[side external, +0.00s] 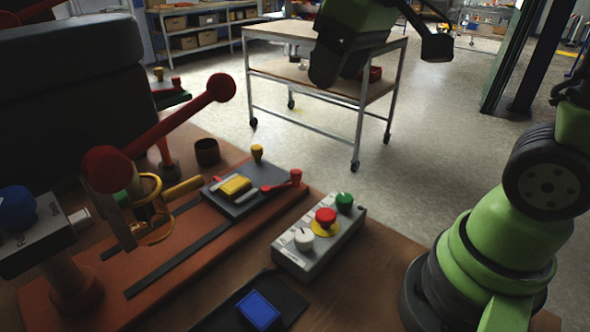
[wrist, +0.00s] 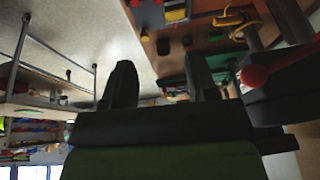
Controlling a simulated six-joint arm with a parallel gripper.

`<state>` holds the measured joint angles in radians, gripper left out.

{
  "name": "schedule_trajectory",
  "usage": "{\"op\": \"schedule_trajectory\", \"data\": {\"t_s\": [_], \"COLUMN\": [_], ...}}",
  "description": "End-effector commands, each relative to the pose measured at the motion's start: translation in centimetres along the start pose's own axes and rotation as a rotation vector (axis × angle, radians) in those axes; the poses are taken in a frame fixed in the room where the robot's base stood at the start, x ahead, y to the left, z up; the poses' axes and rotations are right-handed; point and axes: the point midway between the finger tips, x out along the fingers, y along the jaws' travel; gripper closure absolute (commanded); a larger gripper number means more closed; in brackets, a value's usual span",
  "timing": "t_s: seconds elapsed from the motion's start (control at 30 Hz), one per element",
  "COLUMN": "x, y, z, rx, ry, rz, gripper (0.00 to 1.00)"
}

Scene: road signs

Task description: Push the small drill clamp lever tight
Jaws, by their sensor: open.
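A small red lever (side external: 282,184) with an upright red knob sits at the right end of a dark clamp plate (side external: 245,205), beside a yellow block (side external: 235,186). The plate lies on the orange slotted bed of the drill (side external: 190,262). In the wrist view, the yellow block (wrist: 176,15) and part of the plate show at the top edge. My gripper (wrist: 162,75) is open with nothing between its two dark fingers. In the side view my arm reaches in at the top centre, and my fingertips cannot be made out. My gripper is well apart from the lever.
A long red drill handle (side external: 170,125) with ball ends rises at left; its ball (wrist: 255,76) shows in the wrist view. A grey control box (side external: 318,240) with white, red and green knobs stands right of the bed. A wheeled cart (side external: 275,75) stands behind.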

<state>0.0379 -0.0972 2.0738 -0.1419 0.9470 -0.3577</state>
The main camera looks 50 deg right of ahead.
Motion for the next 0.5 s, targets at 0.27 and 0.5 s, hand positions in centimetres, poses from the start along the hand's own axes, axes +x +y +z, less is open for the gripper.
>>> {"op": "schedule_trajectory", "data": {"t_s": [0.27, 0.5], "x": [9.6, 15.7], "y": [3.0, 4.8], "z": [-4.5, -5.0], "rx": [-0.283, -0.442], "ry": [-0.224, -0.339], "rz": [0.034, 0.024], "gripper": [0.47, 0.47]}}
